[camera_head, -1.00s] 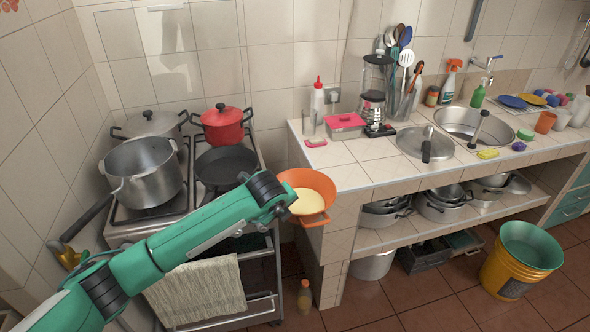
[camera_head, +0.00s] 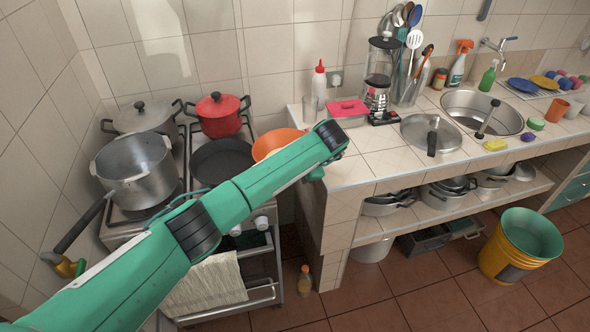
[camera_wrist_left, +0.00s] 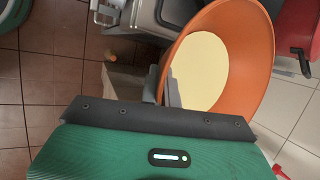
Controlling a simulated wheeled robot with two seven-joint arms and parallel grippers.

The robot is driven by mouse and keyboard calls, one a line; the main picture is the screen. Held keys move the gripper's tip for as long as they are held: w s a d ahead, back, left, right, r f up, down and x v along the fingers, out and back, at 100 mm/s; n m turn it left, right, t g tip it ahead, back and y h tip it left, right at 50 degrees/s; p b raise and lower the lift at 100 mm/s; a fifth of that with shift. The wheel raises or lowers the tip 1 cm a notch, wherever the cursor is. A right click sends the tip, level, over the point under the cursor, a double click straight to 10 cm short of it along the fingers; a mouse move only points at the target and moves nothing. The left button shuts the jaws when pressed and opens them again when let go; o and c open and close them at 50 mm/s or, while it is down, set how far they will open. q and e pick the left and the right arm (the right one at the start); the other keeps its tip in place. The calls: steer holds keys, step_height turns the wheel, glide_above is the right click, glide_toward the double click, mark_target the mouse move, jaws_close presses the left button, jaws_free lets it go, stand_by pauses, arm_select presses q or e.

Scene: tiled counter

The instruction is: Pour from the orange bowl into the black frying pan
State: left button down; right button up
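The orange bowl (camera_head: 272,142) is held in the air just right of the black frying pan (camera_head: 222,160), in the head view. In the left wrist view, the bowl (camera_wrist_left: 258,52) shows pale yellow contents (camera_wrist_left: 205,68) inside. My left gripper (camera_wrist_left: 166,82) has its dark fingers at the bowl's rim and is shut on it. In the head view the fingers are hidden behind my arm. The pan sits on the stove and its visible inside looks dark and empty. My right gripper is in neither view.
A grey pot (camera_head: 135,172) stands left of the pan. A red lidded pot (camera_head: 218,114) and a grey lidded pot (camera_head: 142,116) stand behind. The tiled counter (camera_head: 375,165) with a blender (camera_head: 380,80) and pink-lidded box (camera_head: 348,112) is to the right.

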arm_select(q)
steer(key=shift+a+r+h+p, duration=0.35)
steer(key=shift+r+p, duration=0.25)
steer(key=shift+p, duration=0.3)
steer(key=shift+a+r+h+p, duration=0.2)
steer(key=shift+r+h+p, duration=0.3)
steer(key=shift+p, duration=0.4)
steer(key=shift+h, duration=0.85)
steer(key=a+r+p, duration=0.5)
steer(key=p, duration=0.2)
steer(key=shift+w, duration=0.15)
steer(key=shift+a+r+n+h+p, duration=0.2)
steer(key=shift+r+h+p, duration=0.15)
steer(key=shift+h+p, duration=0.25)
steer(key=shift+a+r+n+h+p, duration=0.1)
steer(key=shift+r+n+h+p, duration=0.2)
steer(key=shift+p, duration=0.35)
steer(key=shift+a+f+h, duration=0.1)
steer(key=shift+h, duration=0.5)
